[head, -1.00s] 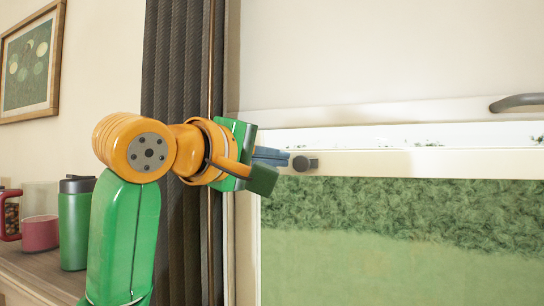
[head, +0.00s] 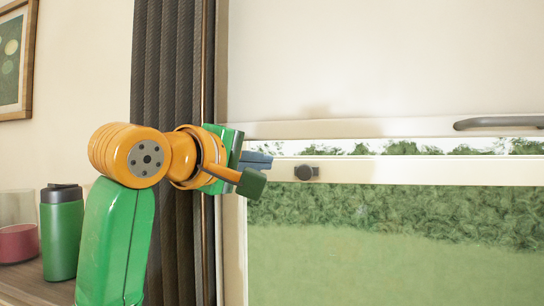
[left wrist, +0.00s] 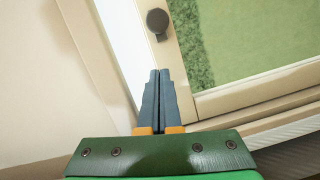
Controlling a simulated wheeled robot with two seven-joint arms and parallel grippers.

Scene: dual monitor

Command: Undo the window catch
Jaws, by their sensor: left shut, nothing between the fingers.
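The window catch, a small dark round knob (head: 306,173), sits on the cream rail of the window near its left end. It also shows in the left wrist view (left wrist: 157,21), at the top, on the frame beside the glass. My left gripper (head: 269,161) is to the left of the knob, with a visible gap between them. Its blue-grey fingers are shut together and empty, as the left wrist view shows (left wrist: 160,73). The fingers point toward the window, below the knob in that view. My right gripper is in neither view.
A dark curtain (head: 168,70) hangs left of the window, behind my left arm. A dark handle bar (head: 498,123) is at the upper right.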

